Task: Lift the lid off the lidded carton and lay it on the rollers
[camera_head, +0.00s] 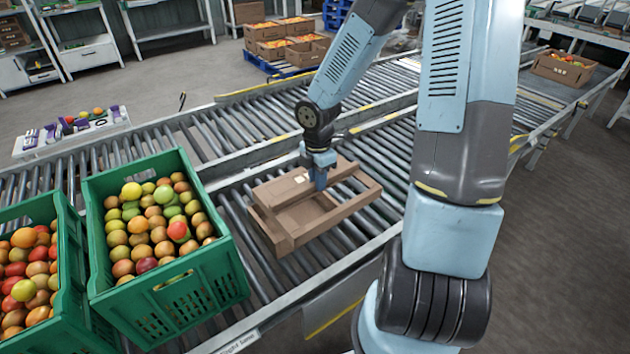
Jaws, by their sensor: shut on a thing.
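The carton (345,212) is a shallow brown cardboard box on the roller conveyor (235,215) in the middle of the view. Its near part is open from above, and the inside I can see looks empty. The brown lid (278,189) is a flat cardboard piece at the carton's far left side, overlapping it in this view. A small pale label shows on it. My gripper (321,182) points down at the lid's right part and is shut on the lid. The fingertips are small here, and I cannot tell how high the lid is above the carton.
Rollers are bare behind and right of the carton. Another carton with produce (562,68) sits far right.

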